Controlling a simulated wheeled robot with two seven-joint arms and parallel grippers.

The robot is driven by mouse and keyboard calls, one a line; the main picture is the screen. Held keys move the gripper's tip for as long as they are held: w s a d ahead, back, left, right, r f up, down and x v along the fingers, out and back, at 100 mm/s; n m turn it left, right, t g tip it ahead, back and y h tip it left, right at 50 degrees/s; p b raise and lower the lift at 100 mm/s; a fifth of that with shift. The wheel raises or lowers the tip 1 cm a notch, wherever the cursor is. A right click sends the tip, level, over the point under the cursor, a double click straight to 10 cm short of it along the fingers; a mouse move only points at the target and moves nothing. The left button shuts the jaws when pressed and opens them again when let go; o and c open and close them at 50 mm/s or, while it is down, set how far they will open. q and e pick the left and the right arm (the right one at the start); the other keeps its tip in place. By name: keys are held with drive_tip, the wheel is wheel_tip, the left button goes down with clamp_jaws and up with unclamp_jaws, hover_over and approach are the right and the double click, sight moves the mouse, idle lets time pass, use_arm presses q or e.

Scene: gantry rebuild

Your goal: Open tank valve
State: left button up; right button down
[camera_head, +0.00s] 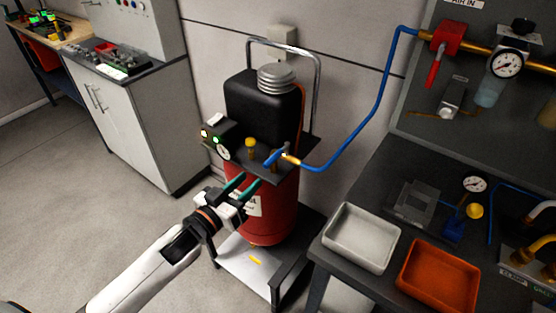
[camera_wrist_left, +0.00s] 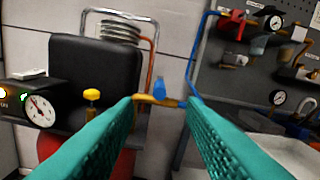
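A red tank (camera_head: 270,210) with a black motor housing (camera_head: 255,105) stands on a low stand. On its top plate is a brass outlet with a blue valve handle (camera_head: 273,157), joined to a blue hose. In the left wrist view the blue handle (camera_wrist_left: 159,90) stands up from the brass fitting (camera_wrist_left: 152,100), between the teal fingertips and beyond them. My left gripper (camera_head: 248,185) is open and empty, in front of and slightly below the handle. It looks apart from the handle. My right gripper does not show.
A yellow knob (camera_head: 250,145) and a round gauge (camera_head: 223,152) sit left of the handle. A chrome handle frame (camera_head: 317,85) rises behind. A dark bench with a white tray (camera_head: 345,262) and an orange tray (camera_head: 405,285) stands to the right. Floor at left is clear.

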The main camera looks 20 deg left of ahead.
sight(280, 152)
use_arm(q)
drive_tip(key=p+x, duration=0.1)
drive_tip(key=x, duration=0.8)
drive_tip(key=shift+w+p, duration=0.25)
drive_tip(key=shift+p, duration=0.05)
drive_tip(key=shift+x, duration=0.8)
drive_tip(key=shift+s+f, duration=0.1)
drive_tip(key=shift+c, duration=0.4)
clamp_jaws()
